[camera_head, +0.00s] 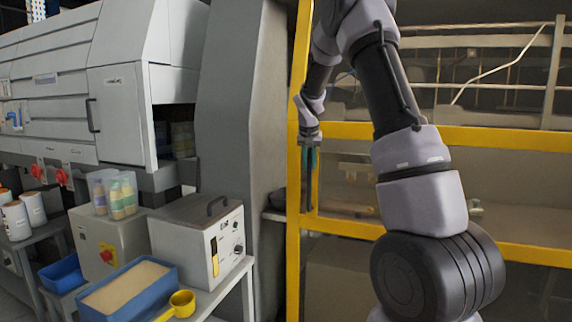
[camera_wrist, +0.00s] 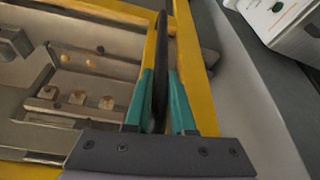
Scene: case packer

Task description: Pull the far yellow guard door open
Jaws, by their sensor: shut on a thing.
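The yellow guard door (camera_head: 450,137) has a yellow frame with clear panels and fills the right half of the head view. Its frame also shows in the wrist view (camera_wrist: 205,75). A dark upright handle bar (camera_head: 308,195) runs along the door's left side; in the wrist view the handle (camera_wrist: 160,75) passes between my teal fingers. My gripper (camera_head: 312,160) is shut on this handle, and its fingers also show on either side of it in the wrist view (camera_wrist: 162,85). My arm hides part of the door's middle. I cannot tell whether the door is ajar.
Left of the door stand a grey column (camera_head: 233,90) and a table with a grey control box (camera_head: 200,240), a blue tray (camera_head: 125,290) and a yellow scoop (camera_head: 180,303). Behind the door panels are machine rails and small tan pieces (camera_wrist: 107,102).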

